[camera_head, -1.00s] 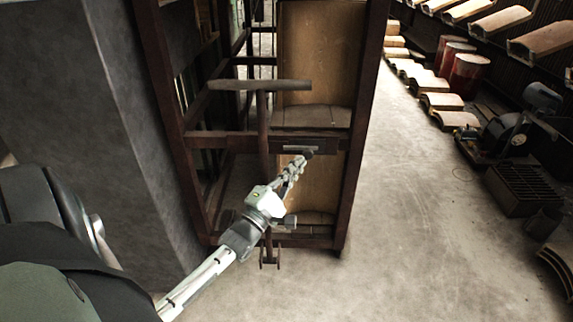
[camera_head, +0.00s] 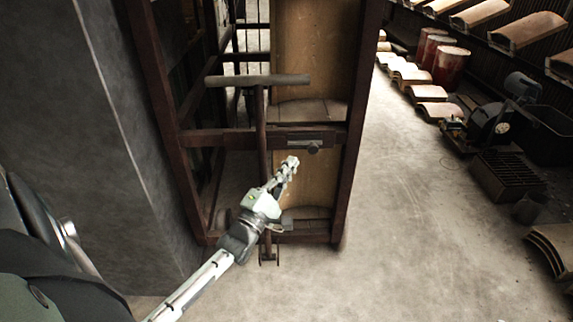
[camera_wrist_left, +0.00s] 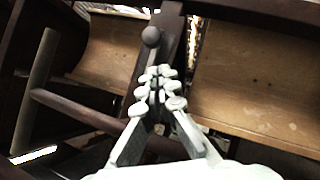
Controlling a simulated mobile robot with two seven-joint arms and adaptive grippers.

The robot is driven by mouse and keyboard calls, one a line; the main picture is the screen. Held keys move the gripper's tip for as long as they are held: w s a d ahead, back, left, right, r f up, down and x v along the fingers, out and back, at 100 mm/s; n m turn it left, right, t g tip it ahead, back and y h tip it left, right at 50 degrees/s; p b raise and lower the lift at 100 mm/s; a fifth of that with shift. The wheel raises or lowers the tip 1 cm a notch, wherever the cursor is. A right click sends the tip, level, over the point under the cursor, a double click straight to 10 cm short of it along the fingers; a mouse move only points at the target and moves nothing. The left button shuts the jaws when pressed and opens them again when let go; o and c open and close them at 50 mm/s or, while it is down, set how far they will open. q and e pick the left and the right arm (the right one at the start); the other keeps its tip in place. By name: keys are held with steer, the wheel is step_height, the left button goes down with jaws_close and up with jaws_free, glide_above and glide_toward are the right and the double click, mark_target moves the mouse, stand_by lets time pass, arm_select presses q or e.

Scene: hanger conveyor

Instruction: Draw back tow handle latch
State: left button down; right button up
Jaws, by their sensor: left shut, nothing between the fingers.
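The tow handle (camera_head: 260,81) is a grey T-bar standing upright on a rusty shaft (camera_head: 262,130) at the front of a dark brown metal frame cart. To the right of the shaft, a grey latch plate with a small round latch knob (camera_head: 313,149) sits on the cart's crossbar. The knob also shows in the left wrist view (camera_wrist_left: 151,36), beyond the fingertips. My left gripper (camera_head: 291,162) is shut and empty, just below and left of the knob and apart from it. It also shows in the left wrist view (camera_wrist_left: 160,72). My right gripper is not seen.
The cart frame (camera_head: 349,150) holds curved wooden panels (camera_head: 310,50). A grey pillar (camera_head: 95,130) stands close on the left. Red drums (camera_head: 450,66) and a dark machine (camera_head: 490,122) stand at right. The concrete floor (camera_head: 400,220) between is clear.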

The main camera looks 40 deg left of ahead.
arm_select(q)
steer(key=v, duration=1)
steer(key=shift+s, duration=0.15)
steer(key=shift+s+a+f, duration=0.1)
steer(key=shift+a+f, duration=0.05)
steer(key=shift+f, duration=0.05)
